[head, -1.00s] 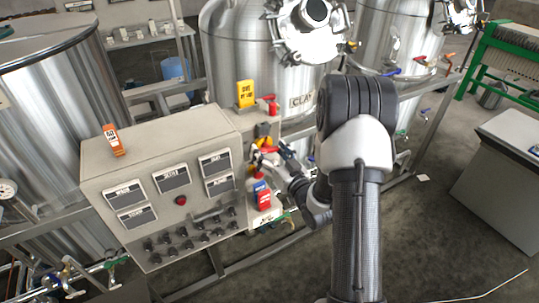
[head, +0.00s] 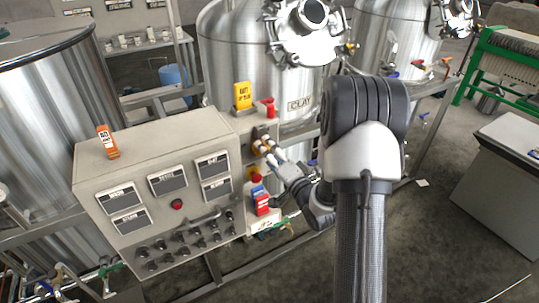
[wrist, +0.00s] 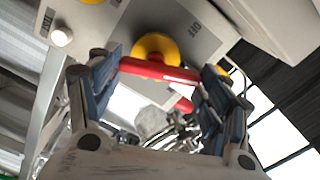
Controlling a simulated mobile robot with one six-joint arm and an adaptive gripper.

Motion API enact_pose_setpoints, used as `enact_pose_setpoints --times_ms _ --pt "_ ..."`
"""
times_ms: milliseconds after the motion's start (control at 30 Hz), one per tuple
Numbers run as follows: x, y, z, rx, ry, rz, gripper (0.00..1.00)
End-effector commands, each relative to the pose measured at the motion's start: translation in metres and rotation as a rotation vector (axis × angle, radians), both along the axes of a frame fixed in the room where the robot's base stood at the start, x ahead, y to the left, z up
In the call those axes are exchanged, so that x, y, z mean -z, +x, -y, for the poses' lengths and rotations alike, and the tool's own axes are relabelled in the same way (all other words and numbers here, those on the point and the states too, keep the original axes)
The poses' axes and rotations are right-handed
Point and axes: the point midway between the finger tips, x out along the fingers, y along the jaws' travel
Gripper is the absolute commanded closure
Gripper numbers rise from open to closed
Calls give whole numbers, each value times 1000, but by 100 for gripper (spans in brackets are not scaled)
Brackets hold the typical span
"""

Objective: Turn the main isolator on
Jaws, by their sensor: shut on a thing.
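The main isolator is a yellow disc (wrist: 158,46) with a red bar handle (wrist: 160,70) on a grey box face, upper middle in the wrist view. The letters OFF are printed beside it. My gripper (wrist: 160,74) has its blue-padded fingers at the two ends of the red handle and is shut on it. In the head view my gripper (head: 264,148) reaches from the right to the yellow isolator on the side box of the control panel; the fingers hide most of the handle there.
The grey control panel (head: 135,160) carries dark label plates, a red button (head: 177,204) and several knobs. A yellow tag (head: 243,95) and a red part (head: 268,107) stand above the box. Red and blue tags (head: 261,200) hang below my gripper. Steel tanks stand behind.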

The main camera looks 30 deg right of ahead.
Motion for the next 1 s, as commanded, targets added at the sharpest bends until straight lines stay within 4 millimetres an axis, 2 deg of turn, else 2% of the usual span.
enact_pose_setpoints --times_ms 200,500,1000 --pt "0 0 2 -1 181 -4 52" --pt "0 0 3 -1 351 -10 52" --pt "1 0 4 0 425 -12 52"
